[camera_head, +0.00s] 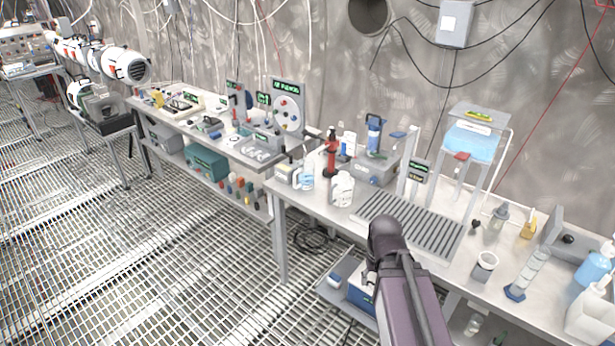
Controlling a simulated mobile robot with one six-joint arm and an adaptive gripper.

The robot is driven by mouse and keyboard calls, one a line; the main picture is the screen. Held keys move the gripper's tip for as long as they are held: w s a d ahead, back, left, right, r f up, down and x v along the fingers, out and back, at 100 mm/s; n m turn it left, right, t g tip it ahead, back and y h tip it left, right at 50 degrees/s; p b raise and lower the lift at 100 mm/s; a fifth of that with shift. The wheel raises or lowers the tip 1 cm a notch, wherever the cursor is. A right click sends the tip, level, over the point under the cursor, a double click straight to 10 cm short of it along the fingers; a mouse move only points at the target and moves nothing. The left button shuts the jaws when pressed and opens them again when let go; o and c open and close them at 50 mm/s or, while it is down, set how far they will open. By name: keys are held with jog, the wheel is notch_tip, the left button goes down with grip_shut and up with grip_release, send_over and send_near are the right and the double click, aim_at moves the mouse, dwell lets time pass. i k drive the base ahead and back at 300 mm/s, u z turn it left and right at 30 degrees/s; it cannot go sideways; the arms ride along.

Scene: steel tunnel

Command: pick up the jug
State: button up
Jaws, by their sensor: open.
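Several vessels on the near bench could be the jug, and I cannot tell for sure which one is. A white, rounded jug-like container (341,189) stands upright at the bench's left part, left of a grey ribbed rack. A clear vessel with a bluish tint (307,176) stands just left of it. A pale beaker-like cup (485,267) stands at the front right. A white container (588,314) is partly cut off at the right edge. My arm rises from the bottom in front of the bench; no fingers show, so my gripper is not in view.
A second bench with equipment runs left. Grated floor (180,260) is open on the left.

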aim_at(306, 167)
jog(key=u, duration=0.05)
jog(key=i, duration=1)
jog(key=z, duration=0.05)
